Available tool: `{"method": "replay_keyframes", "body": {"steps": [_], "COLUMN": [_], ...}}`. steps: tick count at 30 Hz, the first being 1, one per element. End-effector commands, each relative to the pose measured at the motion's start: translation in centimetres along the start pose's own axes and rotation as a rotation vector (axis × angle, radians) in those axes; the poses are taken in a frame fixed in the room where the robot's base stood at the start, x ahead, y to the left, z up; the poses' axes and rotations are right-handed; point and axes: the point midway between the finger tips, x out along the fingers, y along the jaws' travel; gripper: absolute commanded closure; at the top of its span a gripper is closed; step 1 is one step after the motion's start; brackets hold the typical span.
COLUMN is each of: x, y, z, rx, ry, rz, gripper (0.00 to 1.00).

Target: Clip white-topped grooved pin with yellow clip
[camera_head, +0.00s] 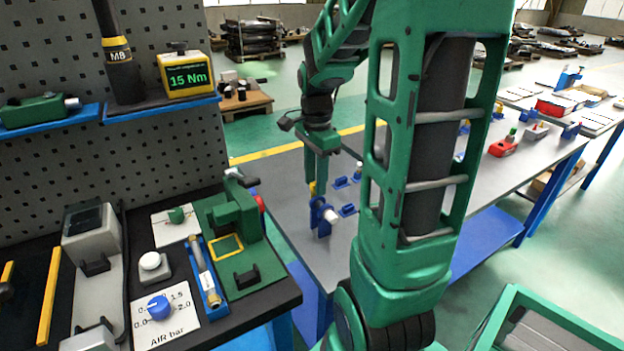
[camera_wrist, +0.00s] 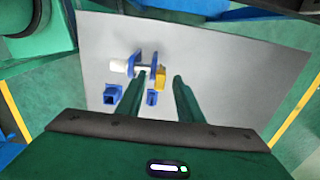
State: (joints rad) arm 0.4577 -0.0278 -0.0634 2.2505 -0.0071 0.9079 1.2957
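A blue stand (camera_head: 322,215) on the grey table holds a pin with a white top (camera_head: 331,216) that lies sideways. In the wrist view the white top (camera_wrist: 118,66) sticks out left of the blue stand (camera_wrist: 132,64), and the pale shaft shows on its right. The yellow clip (camera_wrist: 161,78) is by the shaft's right end; whether it sits in a groove is too small to tell. My gripper (camera_wrist: 164,74) is over it, fingers apart, the clip near the left fingertip with a gap to the right one. In the head view, my gripper (camera_head: 317,188) points down above the stand.
Small blue holders (camera_head: 347,210) stand on the grey table (camera_head: 290,200) close to the pin; one blue block (camera_wrist: 112,94) is left of my fingers in the wrist view. The table right of my fingers is bare. A cluttered bench (camera_head: 255,305) is at left.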

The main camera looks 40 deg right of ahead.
Motion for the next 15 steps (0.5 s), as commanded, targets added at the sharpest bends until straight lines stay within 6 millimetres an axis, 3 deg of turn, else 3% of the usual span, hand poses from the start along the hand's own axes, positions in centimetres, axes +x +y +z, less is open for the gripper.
{"method": "replay_keyframes", "body": {"steps": [5,15], "x": [-0.1,-2.4], "y": [0.0,-0.1], "z": [0.0,0.0], "rx": [0.000,0.000], "ry": [0.000,0.001], "rz": [-0.001,-0.002], "gripper": [0.67,0.67]}}
